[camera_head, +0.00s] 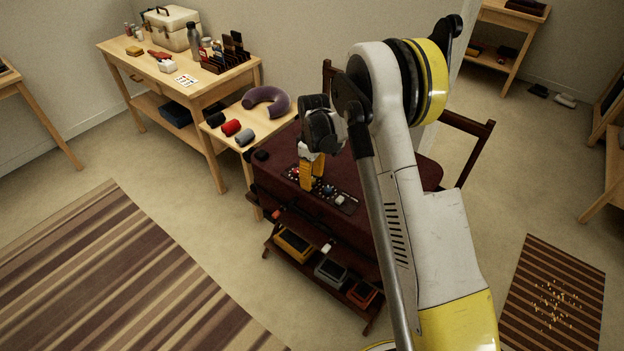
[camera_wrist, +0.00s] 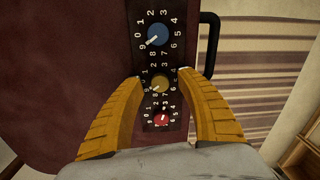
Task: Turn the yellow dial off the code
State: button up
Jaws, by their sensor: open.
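The maroon suitcase (camera_wrist: 60,50) has a dark panel with a column of numbered dials, blue (camera_wrist: 158,35), yellow (camera_wrist: 160,81) and red (camera_wrist: 161,119), in the wrist view. Each dial has a white pointer mark and a ring of white digits. The yellow dial's mark points to the lower left, toward about 9. My gripper (camera_wrist: 160,76) has its two yellow fingers apart, one on each side of the yellow dial. I cannot tell whether they touch it. In the head view my gripper (camera_head: 307,184) points down at the panel on the suitcase (camera_head: 400,170).
A black handle (camera_wrist: 210,45) stands right of the panel in the wrist view. In the head view a low rack with trays (camera_head: 330,270) is in front of the suitcase. A side table with a neck pillow (camera_head: 267,101) and rolled items is at the left.

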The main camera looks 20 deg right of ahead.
grip_shut()
jog(key=shift+m, duration=0.3)
jog(key=m, duration=0.9)
jog(key=shift+m, duration=2.2)
